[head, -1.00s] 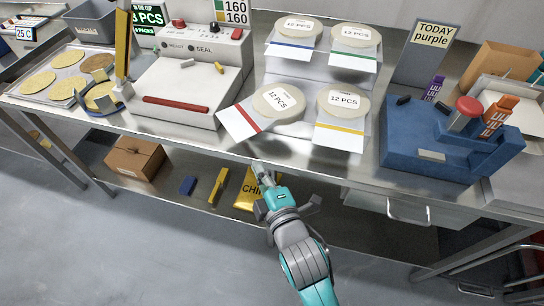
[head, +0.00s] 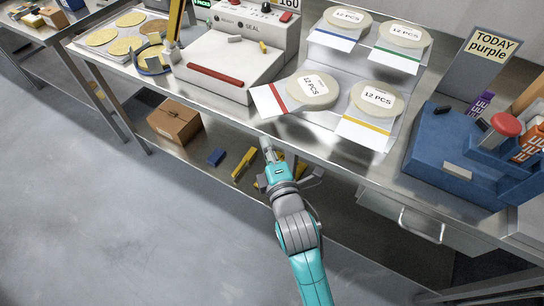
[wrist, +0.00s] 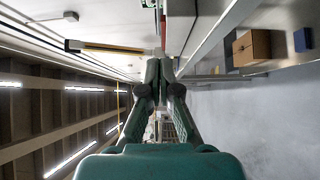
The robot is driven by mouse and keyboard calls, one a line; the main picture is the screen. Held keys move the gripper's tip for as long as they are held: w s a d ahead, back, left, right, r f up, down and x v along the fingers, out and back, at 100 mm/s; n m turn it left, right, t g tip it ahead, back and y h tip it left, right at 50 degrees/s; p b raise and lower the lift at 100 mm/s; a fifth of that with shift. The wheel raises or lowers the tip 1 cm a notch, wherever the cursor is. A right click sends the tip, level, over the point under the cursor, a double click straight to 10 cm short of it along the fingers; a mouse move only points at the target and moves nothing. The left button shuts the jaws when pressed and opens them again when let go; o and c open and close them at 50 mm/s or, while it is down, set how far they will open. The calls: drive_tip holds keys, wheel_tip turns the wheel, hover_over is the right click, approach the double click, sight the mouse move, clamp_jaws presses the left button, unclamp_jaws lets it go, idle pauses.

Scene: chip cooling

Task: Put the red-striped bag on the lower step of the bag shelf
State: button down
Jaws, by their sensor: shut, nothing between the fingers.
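The red-striped bag (head: 269,101) is a white-edged bag with a round disc labelled 12 PCS. It lies tilted at the left of the lower step of the bag shelf (head: 334,103), its striped end out over the bench toward the sealer. The yellow-striped bag (head: 366,131) lies on the lower step to its right. Blue-striped (head: 336,39) and green-striped (head: 399,57) bags lie on the upper step. My gripper (head: 265,143) is shut and empty, in front of the bench's front edge and below the red-striped bag. The wrist view shows its closed fingers (wrist: 159,72); no bag is recognisable there.
A white sealer (head: 225,62) stands left of the shelf, and a blue holder (head: 462,160) with a red button stands right. A cardboard box (head: 175,121) and a blue block (head: 216,157) sit on the undershelf. Open floor lies in front.

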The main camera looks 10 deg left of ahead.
drive_tip(key=w, duration=0.6)
drive_tip(key=shift+w, duration=0.15)
drive_tip(key=shift+w+d, duration=0.3)
drive_tip(key=shift+w, duration=0.45)
